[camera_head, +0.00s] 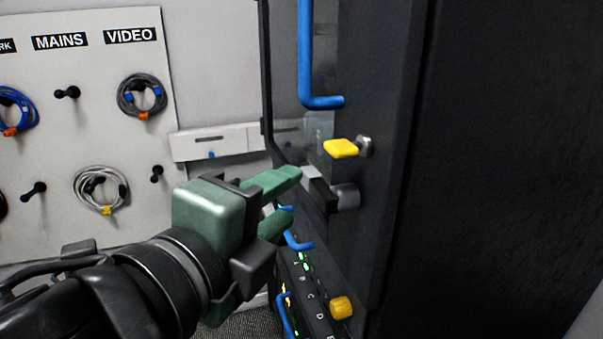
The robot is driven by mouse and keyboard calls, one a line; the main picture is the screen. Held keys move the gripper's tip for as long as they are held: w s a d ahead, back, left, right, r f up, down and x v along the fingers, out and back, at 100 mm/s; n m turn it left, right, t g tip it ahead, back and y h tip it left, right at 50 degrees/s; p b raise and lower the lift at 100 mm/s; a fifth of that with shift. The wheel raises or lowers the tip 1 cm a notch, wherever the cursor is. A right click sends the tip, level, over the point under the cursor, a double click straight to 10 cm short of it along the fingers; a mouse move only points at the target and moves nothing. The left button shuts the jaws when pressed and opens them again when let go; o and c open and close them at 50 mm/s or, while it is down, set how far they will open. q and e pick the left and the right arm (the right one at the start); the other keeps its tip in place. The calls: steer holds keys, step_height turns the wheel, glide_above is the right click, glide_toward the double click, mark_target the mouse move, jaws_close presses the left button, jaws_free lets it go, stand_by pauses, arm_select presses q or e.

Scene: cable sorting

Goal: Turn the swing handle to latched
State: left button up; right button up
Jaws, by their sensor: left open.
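A dark cabinet (385,100) stands on the right with its front edge toward me. On it is a short black and grey handle (320,191) with a round grey pivot (346,196); it looks like the swing handle. It sticks out to the left, and I cannot tell whether it is latched. My left gripper (290,196) has green fingers, open and empty. Its fingertips are just left of the handle's end; I cannot tell whether they touch it. My right gripper is not in view.
A yellow key-like tab (340,148) sits in a lock just above the handle. Blue bars (306,55) and a yellow knob (341,307) are on the cabinet. A pegboard (85,200) with coiled cables and a pale ledge (215,143) are behind, left.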

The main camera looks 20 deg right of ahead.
mark_target(306, 184)
arm_select(q)
steer(key=w+d+p, duration=0.1)
steer(key=p, duration=0.3)
steer(key=shift+w+d+r, duration=0.1)
steer(key=shift+r, duration=0.1)
steer(key=x, duration=0.5)
steer(key=shift+d+f, duration=0.15)
steer(key=shift+f, duration=0.25)
jaws_close()
stand_by(0.7)
